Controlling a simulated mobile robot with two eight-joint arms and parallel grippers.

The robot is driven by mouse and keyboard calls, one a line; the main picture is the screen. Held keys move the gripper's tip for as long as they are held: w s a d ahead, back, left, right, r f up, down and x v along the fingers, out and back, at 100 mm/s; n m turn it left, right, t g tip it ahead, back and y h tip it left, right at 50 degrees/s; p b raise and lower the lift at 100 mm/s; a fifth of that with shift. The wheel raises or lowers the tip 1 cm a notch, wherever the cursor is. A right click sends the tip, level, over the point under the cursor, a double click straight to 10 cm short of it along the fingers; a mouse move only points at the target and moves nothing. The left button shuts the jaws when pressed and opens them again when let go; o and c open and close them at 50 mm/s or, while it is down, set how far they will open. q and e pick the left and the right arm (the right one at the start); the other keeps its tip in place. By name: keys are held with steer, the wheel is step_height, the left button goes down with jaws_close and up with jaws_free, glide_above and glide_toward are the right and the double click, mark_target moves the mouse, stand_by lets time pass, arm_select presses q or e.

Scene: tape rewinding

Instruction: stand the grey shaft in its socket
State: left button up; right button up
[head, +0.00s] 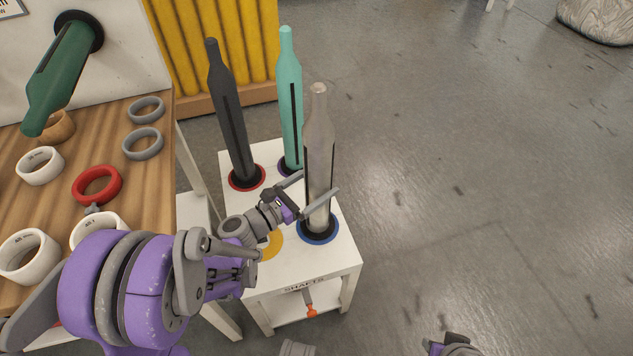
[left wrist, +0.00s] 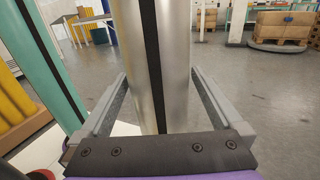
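The light grey shaft (head: 319,150) stands upright at the socket with the blue ring (head: 318,236) on the white stand. Its lower end meets the black collar there; how deep it sits I cannot tell. My left gripper (head: 318,189) is open around the shaft's lower half, one finger on each side. In the left wrist view the shaft (left wrist: 178,60) stands between the spread fingers, with narrow gaps beside it. Part of my right gripper (head: 452,346) shows at the bottom edge; its fingers are not clear.
A dark grey shaft (head: 228,115) and a teal shaft (head: 290,95) stand in sockets behind. A yellow ring (head: 272,245) lies partly behind my left arm. A wooden table (head: 110,195) with loose rings and a green spindle (head: 60,75) is left.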

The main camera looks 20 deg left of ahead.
arm_select(q)
steer(key=p+v, duration=0.1)
steer(key=v, duration=1)
